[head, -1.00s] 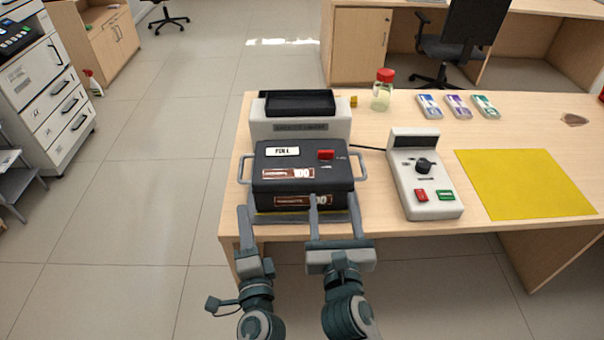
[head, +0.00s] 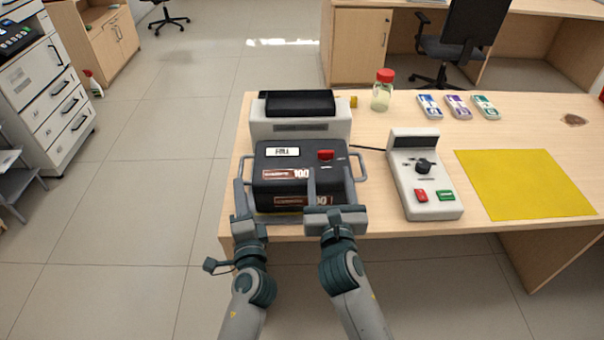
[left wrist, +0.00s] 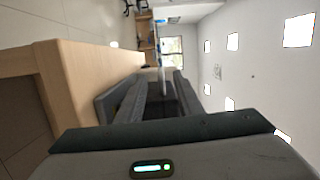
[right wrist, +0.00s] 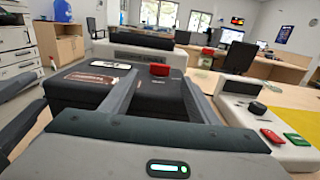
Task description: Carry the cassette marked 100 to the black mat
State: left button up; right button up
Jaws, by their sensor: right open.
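The black cassette marked 100 (head: 286,160) sits at the counter's left front, with a white label, a red latch and a handle on each side. It also shows in the right wrist view (right wrist: 88,82). My left gripper (head: 240,184) is at its left handle; in the left wrist view its fingers (left wrist: 158,95) stand apart, and whether they surround the handle is unclear. My right gripper (head: 331,178) is open at the cassette's right side, one finger over the body, the other near the right handle (head: 361,166). A yellow mat (head: 522,184) lies at right; I see no black mat.
A grey-white machine (head: 300,125) stands just behind the cassette. A control box (head: 425,175) with a knob and red and green buttons stands between cassette and mat. A red-lidded jar (head: 382,92) and three banknote packs (head: 457,106) are at the back.

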aim_at(326, 154)
pick_arm(q)
jog(key=w, duration=0.3)
jog(key=w+a, duration=0.1)
jog(key=w, duration=0.4)
jog(key=shift+w+a+r, duration=0.15)
jog(key=shift+w+a, duration=0.15)
jog(key=shift+w, duration=0.1)
pick_arm(e)
jog(key=w, duration=0.9)
jog(key=shift+d, duration=0.1)
pick_arm(q)
grip_shut()
pick_arm(e)
jog(key=c, duration=0.9)
jog(key=shift+s, duration=0.1)
grip_shut()
pick_arm(q)
jog(key=shift+r, duration=0.15)
pick_arm(e)
jog(key=shift+r, duration=0.15)
